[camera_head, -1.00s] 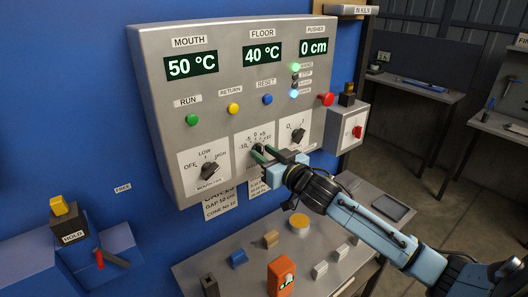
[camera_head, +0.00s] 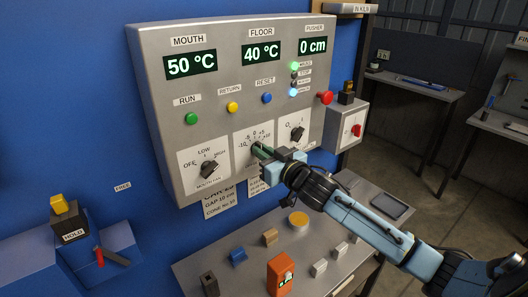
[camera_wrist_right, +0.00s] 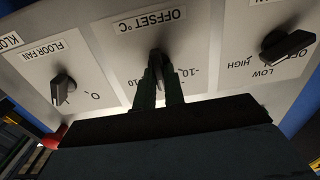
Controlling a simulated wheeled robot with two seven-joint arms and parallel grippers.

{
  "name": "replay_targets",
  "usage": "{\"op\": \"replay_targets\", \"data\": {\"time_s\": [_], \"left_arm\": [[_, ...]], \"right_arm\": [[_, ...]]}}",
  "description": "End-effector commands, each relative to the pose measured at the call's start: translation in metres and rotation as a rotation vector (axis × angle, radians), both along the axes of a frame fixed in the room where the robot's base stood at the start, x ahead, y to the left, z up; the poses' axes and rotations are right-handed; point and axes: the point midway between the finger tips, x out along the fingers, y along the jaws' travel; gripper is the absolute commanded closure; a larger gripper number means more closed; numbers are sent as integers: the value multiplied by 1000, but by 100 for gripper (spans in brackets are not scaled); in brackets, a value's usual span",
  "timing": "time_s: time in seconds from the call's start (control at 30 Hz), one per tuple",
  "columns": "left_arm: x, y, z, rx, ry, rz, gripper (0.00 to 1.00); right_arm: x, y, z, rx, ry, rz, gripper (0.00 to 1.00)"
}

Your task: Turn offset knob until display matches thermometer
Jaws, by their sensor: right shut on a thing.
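The offset knob, on the middle lower plate of the grey panel (camera_head: 228,120), is mostly hidden in the head view. It shows dark between the fingers in the right wrist view (camera_wrist_right: 157,58). My right gripper (camera_head: 259,150) is shut on it, with both green fingers (camera_wrist_right: 160,80) beside it. The knob's pointer setting cannot be read. The MOUTH display (camera_head: 191,65) reads 50 °C and the FLOOR display (camera_head: 262,53) reads 40 °C. An orange handheld device (camera_head: 281,272) with a small lit screen, perhaps the thermometer, stands on the table; its reading is too small. My left gripper is out of view.
The LOW/HIGH knob (camera_head: 209,168) and the floor fan knob (camera_head: 297,133) flank the offset plate. Green, yellow and blue buttons sit above, with a red button (camera_head: 326,98) at right. Several small blocks and a yellow disc (camera_head: 298,219) lie on the table below.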

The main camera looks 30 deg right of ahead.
Motion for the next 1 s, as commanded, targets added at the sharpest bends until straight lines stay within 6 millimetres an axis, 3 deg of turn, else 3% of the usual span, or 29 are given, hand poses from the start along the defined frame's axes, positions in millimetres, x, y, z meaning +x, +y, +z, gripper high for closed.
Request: {"op": "replay_targets", "data": {"time_s": [0.7,1.0], "left_arm": [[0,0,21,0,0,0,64],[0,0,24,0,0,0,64]], "right_arm": [[1,2,4,-413,-39,-2,100],[1,2,4,-499,-47,-3,100]]}}
